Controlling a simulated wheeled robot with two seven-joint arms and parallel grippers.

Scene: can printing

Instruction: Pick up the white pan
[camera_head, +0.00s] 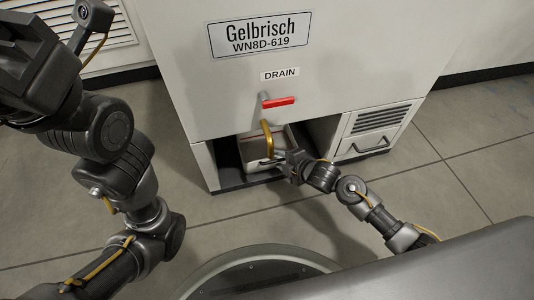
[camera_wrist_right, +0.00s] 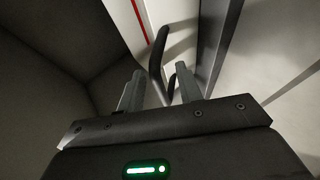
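The white pan (camera_head: 254,150) sits in the open bay low in the machine, below the red drain handle. It has a dark bar handle on its front. My right gripper (camera_head: 289,163) is at the pan's front right. In the right wrist view, the two grey fingers (camera_wrist_right: 158,88) are apart, with the dark handle (camera_wrist_right: 159,48) showing between them. I cannot tell whether they touch it. A pale pan wall (camera_wrist_right: 180,20) lies behind the handle. My left arm is raised at the left. Its dark end (camera_head: 25,45) shows at the top left, with no fingers clearly visible.
The machine (camera_head: 190,70) carries a "Gelbrisch" sign (camera_head: 262,34). A red drain handle (camera_head: 280,101) and a brass pipe (camera_head: 267,139) stand over the pan. A vented panel (camera_head: 378,130) is right of the bay. The floor (camera_head: 440,150) at the right is clear.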

